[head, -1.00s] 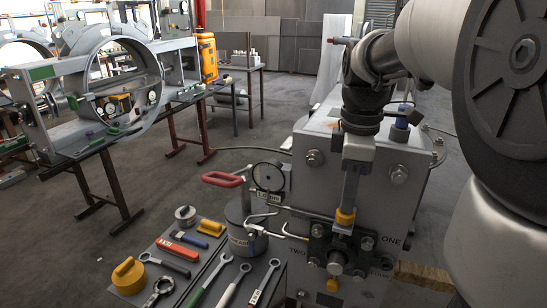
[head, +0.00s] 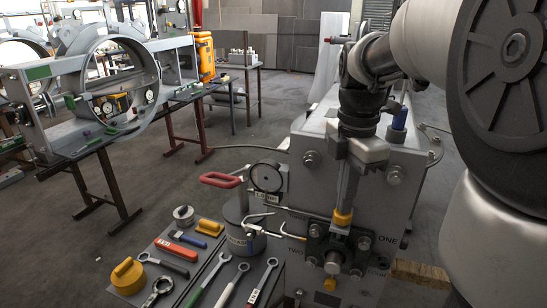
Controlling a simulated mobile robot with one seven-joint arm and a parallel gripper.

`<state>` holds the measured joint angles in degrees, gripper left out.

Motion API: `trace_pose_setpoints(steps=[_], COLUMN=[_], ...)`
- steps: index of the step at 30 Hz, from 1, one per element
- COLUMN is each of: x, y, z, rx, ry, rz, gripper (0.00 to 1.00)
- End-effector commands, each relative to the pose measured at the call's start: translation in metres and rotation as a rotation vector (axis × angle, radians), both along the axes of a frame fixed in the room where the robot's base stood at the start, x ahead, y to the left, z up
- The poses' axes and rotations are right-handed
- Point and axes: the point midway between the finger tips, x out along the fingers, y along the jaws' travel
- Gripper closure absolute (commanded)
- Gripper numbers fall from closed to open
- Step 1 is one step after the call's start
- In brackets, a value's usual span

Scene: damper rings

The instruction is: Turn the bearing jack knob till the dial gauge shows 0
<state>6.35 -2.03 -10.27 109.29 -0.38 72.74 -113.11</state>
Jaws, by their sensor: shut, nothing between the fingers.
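My gripper (head: 348,196) points down in front of the grey block-shaped housing (head: 305,195). Its narrow fingers are shut and empty, just above a yellow collar (head: 343,217) on the dark front fitting. Whether the tips touch the collar is unclear. A round metal end (head: 334,262) sticks out of that fitting, with a yellow piece (head: 330,284) below it. I cannot tell for certain which of these is the bearing jack knob.
Left of the housing is a pump with a red handle (head: 221,180) and thin metal pipes. A tool mat (head: 170,279) with wrenches and a yellow pot lies in front. A blue cap (head: 399,118) stands on the housing. Open floor (head: 200,190) lies behind.

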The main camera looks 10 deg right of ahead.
Motion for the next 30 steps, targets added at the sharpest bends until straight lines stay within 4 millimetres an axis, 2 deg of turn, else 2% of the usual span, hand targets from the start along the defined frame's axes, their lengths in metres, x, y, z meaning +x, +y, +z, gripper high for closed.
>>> trace_pose_setpoints(steps=[5,13,21,25,30], x=[0.0001,0.0002,0.0002,0.0002,0.0001], y=[0.0,0.0,-0.0001,0.0,0.0], z=[0.0004,0.0004,0.0,0.0,0.0001], rx=[0.0,0.0,0.0,0.0,0.0], ry=[0.0,-0.001,-0.001,0.0,0.0], rz=[0.035,0.365,0.4,0.399,0.398], gripper=[1.0,1.0,1.0,0.81,0.81])
